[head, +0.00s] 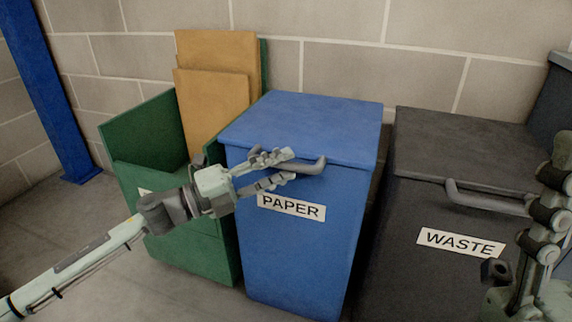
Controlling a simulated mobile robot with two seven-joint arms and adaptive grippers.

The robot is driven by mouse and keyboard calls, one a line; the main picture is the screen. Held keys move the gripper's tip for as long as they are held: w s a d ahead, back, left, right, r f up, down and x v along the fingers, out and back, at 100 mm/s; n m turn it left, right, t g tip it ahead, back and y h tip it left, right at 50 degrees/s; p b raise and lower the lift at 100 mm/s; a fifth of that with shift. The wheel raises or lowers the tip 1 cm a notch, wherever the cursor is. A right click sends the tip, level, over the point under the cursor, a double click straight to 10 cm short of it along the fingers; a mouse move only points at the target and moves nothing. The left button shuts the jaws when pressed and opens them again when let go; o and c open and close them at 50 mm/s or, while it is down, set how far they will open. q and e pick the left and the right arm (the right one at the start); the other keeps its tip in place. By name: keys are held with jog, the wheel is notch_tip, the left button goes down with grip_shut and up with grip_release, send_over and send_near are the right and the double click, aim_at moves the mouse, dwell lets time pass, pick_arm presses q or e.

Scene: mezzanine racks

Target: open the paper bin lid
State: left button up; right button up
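The blue paper bin (290,245) stands in the middle of the head view, with a white PAPER label on its front. Its blue lid (305,122) lies flat and closed on top. A grey bar handle (316,167) sits at the lid's front edge. My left gripper (290,165) reaches in from the left in front of the bin. Its two fingers are apart, one above the other, at the left part of the handle. They hide that part, and I cannot tell whether they touch it.
A green open bin (190,245) with cardboard sheets (212,100) stands left of the paper bin. A dark grey waste bin (420,270) with a closed lid and handle (485,198) stands to the right. A block wall is close behind. A blue post (50,95) stands far left.

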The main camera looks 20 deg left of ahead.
pick_arm(q)
jog(key=shift+x, duration=0.8)
grip_shut()
